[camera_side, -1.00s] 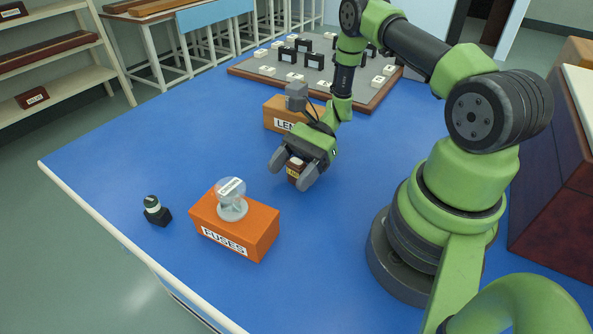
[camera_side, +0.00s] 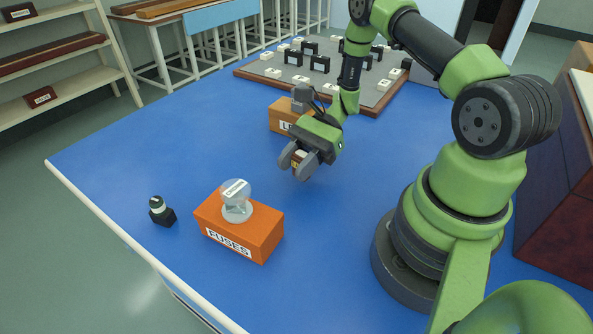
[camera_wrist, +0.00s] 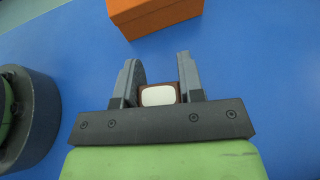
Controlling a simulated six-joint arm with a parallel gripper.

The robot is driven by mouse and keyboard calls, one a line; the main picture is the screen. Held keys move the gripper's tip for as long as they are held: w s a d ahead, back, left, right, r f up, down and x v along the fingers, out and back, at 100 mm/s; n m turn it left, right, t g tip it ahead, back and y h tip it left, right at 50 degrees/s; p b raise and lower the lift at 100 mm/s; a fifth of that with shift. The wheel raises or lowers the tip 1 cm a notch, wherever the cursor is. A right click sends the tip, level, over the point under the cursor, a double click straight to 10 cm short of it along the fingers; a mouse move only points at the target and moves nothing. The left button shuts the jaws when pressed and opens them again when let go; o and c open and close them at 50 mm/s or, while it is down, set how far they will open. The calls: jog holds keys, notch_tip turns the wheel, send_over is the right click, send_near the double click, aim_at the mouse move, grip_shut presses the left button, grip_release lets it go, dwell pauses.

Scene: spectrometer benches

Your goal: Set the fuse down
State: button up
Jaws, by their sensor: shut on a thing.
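My gripper (camera_side: 295,164) is shut on the fuse (camera_side: 299,157), a small brown block with a pale top. In the wrist view the fuse (camera_wrist: 158,95) sits between the two grey fingers of my gripper (camera_wrist: 156,80). The gripper is over the blue table, behind and to the right of the orange box labelled FUSES (camera_side: 238,244) in the side view. The fingers hide much of the fuse, and I cannot tell whether its underside touches the table.
A clear domed piece (camera_side: 236,203) stands on the FUSES box. A small black piece (camera_side: 161,212) stands left of it. Another orange box (camera_side: 283,116) is behind my gripper. A grey board (camera_side: 290,74) with several black and white blocks lies at the back. Blue table around the gripper is bare.

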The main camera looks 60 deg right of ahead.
notch_tip(320, 180, up, 6)
jog(key=w+a+r+m+t+h, duration=0.15)
jog(key=w+m+t+h, duration=0.85)
jog(key=w, duration=1.1)
jog(key=shift+m+t+y, duration=0.3)
jog(key=shift+m+y, duration=0.6)
jog(key=f, duration=0.9)
jog(key=shift+w+d+f, duration=0.15)
jog(key=shift+d+f, duration=0.1)
jog(key=shift+f, duration=0.05)
jog(key=shift+f, duration=0.2)
jog(key=o, duration=1)
jog(key=shift+r, duration=0.1)
